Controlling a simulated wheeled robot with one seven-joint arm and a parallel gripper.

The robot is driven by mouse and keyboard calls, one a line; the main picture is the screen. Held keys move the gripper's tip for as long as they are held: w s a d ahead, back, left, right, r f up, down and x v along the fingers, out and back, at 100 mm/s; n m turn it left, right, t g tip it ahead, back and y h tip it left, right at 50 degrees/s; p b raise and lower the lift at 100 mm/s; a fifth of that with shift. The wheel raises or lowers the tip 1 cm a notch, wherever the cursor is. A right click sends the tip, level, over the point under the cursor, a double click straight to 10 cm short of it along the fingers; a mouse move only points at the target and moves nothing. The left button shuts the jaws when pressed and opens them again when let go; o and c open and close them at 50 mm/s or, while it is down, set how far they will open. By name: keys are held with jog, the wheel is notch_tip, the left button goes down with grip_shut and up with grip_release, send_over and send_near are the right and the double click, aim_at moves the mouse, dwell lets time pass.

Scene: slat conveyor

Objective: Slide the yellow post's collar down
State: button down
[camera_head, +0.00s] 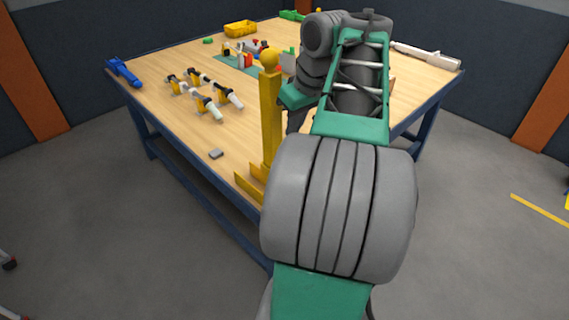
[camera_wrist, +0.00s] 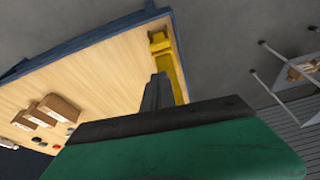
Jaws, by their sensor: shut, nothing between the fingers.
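The yellow post (camera_head: 270,120) stands upright at the near edge of the table, with a round yellow knob on top and a flat yellow foot. I cannot pick out its collar; my arm hides the post's right side. In the wrist view yellow parts of the post (camera_wrist: 180,84) show beyond the fingers. My gripper (camera_head: 295,121) is mostly hidden by my arm in the head view, just right of the post. In the wrist view my dark gripper fingers (camera_wrist: 157,90) are together and empty, and point toward the yellow parts. I cannot tell whether they touch.
The wooden table (camera_head: 180,115) has a blue frame. Several white-and-yellow clamp-like parts (camera_head: 202,92) lie left of the post. A small grey block (camera_head: 216,154) lies near the front edge. A blue tool (camera_head: 124,72) and a yellow bin (camera_head: 240,28) are farther back.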

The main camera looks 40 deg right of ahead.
jog(key=shift+n, duration=0.6)
jog(key=b+x, duration=0.1)
jog(key=x, duration=0.3)
jog(key=s+b+x, duration=0.1)
jog(key=b+x, duration=0.1)
jog(key=x, duration=0.2)
jog(key=a+b+x, duration=0.1)
jog(key=b+x, duration=0.1)
jog(key=x, duration=0.1)
jog(key=shift+f, duration=1.3)
jog(key=shift+s, duration=0.1)
notch_tip(320, 180, down, 7)
jog(key=b, duration=0.5)
jog(key=shift+f+b, duration=0.2)
jog(key=shift+b, duration=0.2)
